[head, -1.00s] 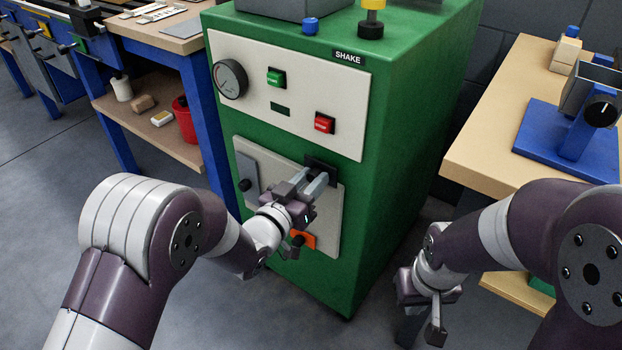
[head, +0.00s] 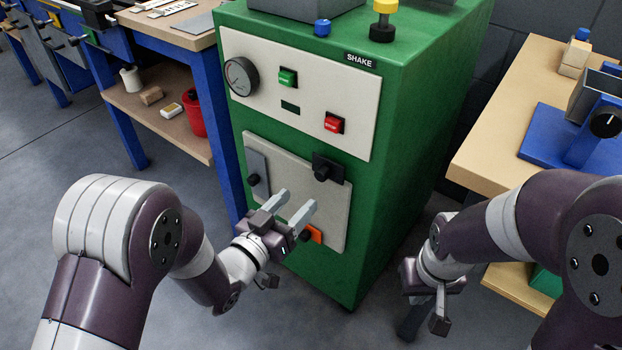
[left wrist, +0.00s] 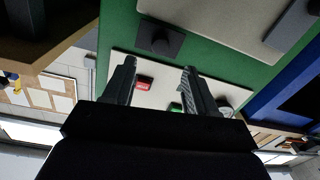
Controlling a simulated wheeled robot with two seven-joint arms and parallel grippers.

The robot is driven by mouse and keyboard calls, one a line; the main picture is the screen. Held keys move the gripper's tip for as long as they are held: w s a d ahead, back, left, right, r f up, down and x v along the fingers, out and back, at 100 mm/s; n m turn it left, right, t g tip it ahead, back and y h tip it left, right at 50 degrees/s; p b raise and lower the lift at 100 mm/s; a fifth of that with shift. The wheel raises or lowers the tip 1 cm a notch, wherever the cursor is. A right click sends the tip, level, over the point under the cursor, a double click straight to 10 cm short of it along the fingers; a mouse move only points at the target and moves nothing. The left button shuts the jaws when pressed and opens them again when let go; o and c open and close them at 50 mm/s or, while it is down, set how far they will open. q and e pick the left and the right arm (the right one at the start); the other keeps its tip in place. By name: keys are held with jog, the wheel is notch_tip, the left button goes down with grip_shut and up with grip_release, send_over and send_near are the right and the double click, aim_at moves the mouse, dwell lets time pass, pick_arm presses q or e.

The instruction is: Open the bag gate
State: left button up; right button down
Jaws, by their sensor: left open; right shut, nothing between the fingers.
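The green machine's lower cream panel (head: 338,215) carries a grey plate with a dark knob (head: 256,170), a black square fitting with a knob (head: 327,168) and an orange piece with a dark knob (head: 315,234). None is labelled as the bag gate, so I cannot tell which it is. My left gripper (head: 290,207) is open and empty in front of this panel, below the black fitting and apart from it. In the left wrist view the black fitting (left wrist: 160,38) shows beyond the open fingers (left wrist: 159,68). My right gripper (head: 438,318) is shut and empty, low at the right.
The upper panel has a gauge (head: 240,77), a green button (head: 287,78) and a red button (head: 333,123). A blue-legged bench (head: 165,137) with a red bucket (head: 195,115) stands left. A wooden table (head: 482,140) with a blue fixture stands right.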

pick_arm(q)
jog(key=v, duration=0.4)
dwell(0.3)
